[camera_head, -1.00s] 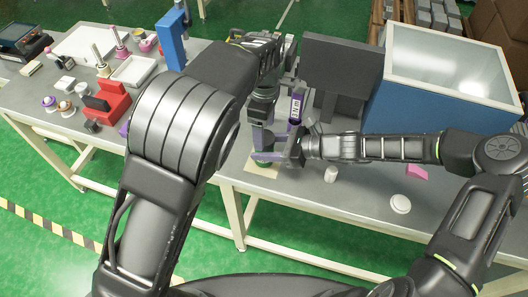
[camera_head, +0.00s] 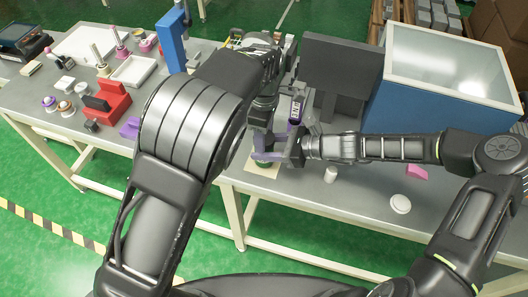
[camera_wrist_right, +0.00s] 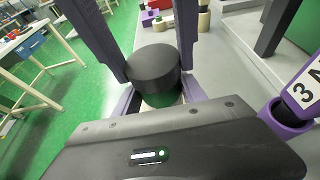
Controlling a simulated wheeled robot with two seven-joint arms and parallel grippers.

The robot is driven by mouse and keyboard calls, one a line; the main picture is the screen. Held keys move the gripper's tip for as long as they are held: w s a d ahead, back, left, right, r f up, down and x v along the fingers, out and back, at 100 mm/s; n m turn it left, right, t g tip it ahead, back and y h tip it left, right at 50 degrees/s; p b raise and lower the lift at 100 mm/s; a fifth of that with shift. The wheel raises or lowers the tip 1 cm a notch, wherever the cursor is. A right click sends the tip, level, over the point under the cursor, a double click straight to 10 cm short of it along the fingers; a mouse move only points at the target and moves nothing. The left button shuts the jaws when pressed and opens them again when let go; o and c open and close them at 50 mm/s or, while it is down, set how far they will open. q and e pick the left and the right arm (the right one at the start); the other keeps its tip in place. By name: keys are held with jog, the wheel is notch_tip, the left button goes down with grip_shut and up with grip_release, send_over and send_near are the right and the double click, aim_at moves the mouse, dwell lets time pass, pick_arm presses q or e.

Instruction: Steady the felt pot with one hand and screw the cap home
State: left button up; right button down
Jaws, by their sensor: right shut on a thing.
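My right gripper (camera_head: 270,153) reaches in from the right, low over the bench, and is shut on the felt pot. In the head view a green part of the pot (camera_head: 263,163) shows under the fingers, on a pale square mat (camera_head: 254,177). In the right wrist view a dark round top (camera_wrist_right: 153,66), perhaps the cap, sits between my two fingers with green beneath it. I cannot tell how far the cap is seated. My left gripper (camera_head: 261,127) points down just above the pot.
A white cylinder (camera_head: 331,174), a pink block (camera_head: 416,172) and a white disc (camera_head: 400,204) lie right of the pot. A red block (camera_head: 112,98) and trays sit left.

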pick_arm(q)
jog(key=c, duration=0.6)
jog(key=o, duration=1.5)
jog(key=shift+r, duration=0.1)
jog(key=shift+r, duration=2.15)
jog(key=o, duration=0.6)
